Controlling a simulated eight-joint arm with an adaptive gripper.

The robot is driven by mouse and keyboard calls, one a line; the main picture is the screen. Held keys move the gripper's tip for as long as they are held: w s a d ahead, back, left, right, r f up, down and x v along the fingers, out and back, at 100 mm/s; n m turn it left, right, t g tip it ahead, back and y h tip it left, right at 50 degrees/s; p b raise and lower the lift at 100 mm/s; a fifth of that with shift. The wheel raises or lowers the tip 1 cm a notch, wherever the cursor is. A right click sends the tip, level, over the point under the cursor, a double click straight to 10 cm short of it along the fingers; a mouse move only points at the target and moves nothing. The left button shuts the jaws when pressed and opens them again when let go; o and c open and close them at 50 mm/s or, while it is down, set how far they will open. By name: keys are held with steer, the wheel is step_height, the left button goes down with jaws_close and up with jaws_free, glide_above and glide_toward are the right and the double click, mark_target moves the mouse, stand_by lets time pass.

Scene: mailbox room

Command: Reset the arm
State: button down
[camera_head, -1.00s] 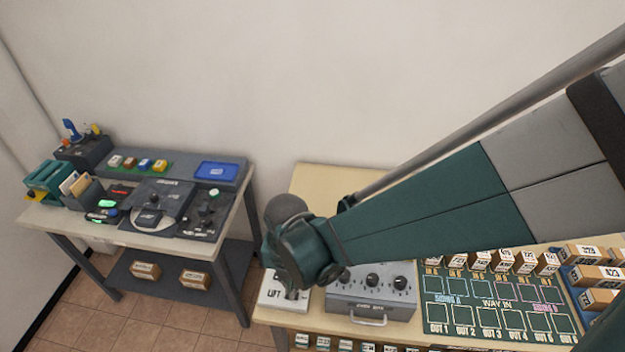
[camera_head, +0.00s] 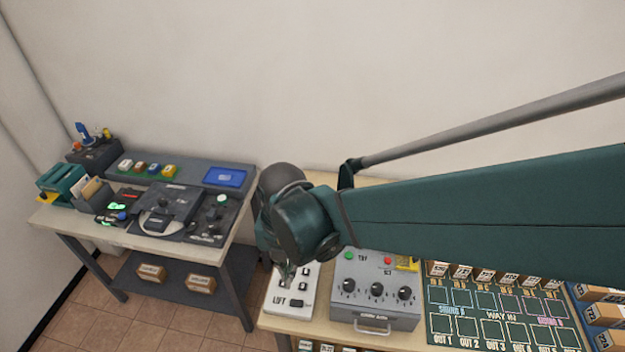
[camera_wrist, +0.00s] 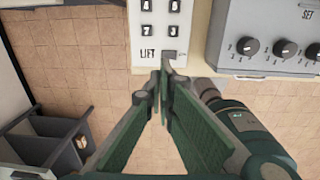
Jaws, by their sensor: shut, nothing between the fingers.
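My gripper (camera_wrist: 163,85) is shut with nothing between its fingers. In the wrist view its fingertips lie close to the lower edge of the white LIFT panel (camera_wrist: 160,30), just below a small grey switch. In the head view my gripper (camera_head: 286,275) hangs over the left part of the panel (camera_head: 289,305) and hides some of its buttons. My green arm reaches in from the right, above the right-hand table. I cannot tell whether the fingertips touch the panel.
A grey box with three dials (camera_head: 375,290) stands right of the panel. A green WAY IN board (camera_head: 470,325) with boxes (camera_head: 485,273) lies farther right. A separate table (camera_head: 125,238) with devices stands at the left, with a floor gap between the tables.

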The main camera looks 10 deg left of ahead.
stand_by(0.6)
steer(key=w+d+r+m+t+y+b, duration=0.1)
steer(key=w+d+r+m+t, duration=0.15)
steer(key=d+m, duration=0.6)
steer(key=w+d+r+m+t+b, duration=0.1)
steer(key=w+d+r+m, duration=0.25)
steer(key=d+m, duration=0.5)
steer(key=s+d+r+m+t, duration=0.2)
steer(key=d+m, duration=0.7)
steer(key=s+d+r+m+t+h+b, duration=0.1)
steer(key=d+r+m, duration=0.1)
steer(key=d+m, duration=0.8)
steer(key=shift+s+r+t, duration=0.35)
steer(key=shift+s+r, duration=0.05)
steer(key=c, duration=3.2)
jaws_free()
steer(key=shift+d, duration=0.1)
